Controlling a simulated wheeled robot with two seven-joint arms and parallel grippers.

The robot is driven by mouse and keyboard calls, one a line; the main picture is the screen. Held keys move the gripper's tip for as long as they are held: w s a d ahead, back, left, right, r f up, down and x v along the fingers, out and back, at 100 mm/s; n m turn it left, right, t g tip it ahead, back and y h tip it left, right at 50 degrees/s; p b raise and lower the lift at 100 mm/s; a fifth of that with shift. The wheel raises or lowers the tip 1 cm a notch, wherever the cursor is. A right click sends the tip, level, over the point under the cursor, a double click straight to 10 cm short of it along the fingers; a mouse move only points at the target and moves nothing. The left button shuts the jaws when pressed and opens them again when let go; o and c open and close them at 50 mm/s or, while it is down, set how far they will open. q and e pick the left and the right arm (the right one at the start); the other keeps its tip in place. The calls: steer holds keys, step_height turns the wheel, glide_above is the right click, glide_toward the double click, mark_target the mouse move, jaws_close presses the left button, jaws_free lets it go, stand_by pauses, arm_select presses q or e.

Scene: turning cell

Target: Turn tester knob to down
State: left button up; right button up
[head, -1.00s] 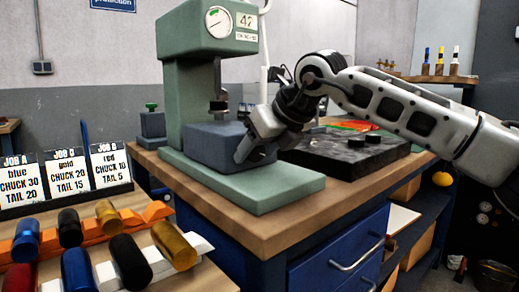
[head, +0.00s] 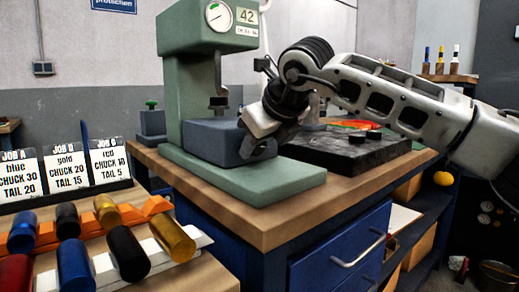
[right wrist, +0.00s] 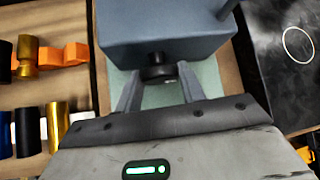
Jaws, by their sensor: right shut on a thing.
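The tester is a green press (head: 185,110) with a dial gauge on its head and a blue-grey block (head: 215,138) on its green base. In the right wrist view, a dark round knob (right wrist: 157,72) sticks out from the front of the block (right wrist: 165,30). My right gripper (right wrist: 158,88) has one finger on each side of the knob and is shut on it. In the head view, my right gripper (head: 260,148) is at the block's right side and hides the knob. The knob's exact setting is hard to read. My left gripper is not in view.
A black slab (head: 345,152) with small dark pieces lies right of the tester on the wooden bench (head: 240,222). At lower left are job cards (head: 65,172) and several coloured cylinders (head: 127,253) on racks. Blue drawers (head: 340,250) are below the bench top.

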steer(key=shift+f+t+b, duration=0.2)
steer(key=shift+t+b, duration=0.1)
steer(key=shift+s+a+n+t+h+b, duration=0.1)
steer(key=shift+n+t+h+b, duration=0.35)
steer(key=shift+h+b, duration=0.2)
steer(key=shift+n+h+b, duration=0.25)
steer(key=shift+n+b, duration=0.1)
steer(key=shift+b, duration=0.05)
steer(key=shift+t+h+b, duration=0.3)
steer(key=shift+t+b, duration=0.05)
steer(key=shift+t, duration=0.1)
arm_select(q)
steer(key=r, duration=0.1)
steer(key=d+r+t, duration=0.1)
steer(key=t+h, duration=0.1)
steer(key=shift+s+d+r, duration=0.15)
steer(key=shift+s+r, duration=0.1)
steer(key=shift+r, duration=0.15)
arm_select(e)
steer(key=shift+r, duration=0.1)
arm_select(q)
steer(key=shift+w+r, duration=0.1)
arm_select(e)
steer(key=o, duration=0.9)
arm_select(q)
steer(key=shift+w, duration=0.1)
arm_select(e)
steer(key=shift+o, duration=0.2)
steer(key=shift+s+r, duration=0.1)
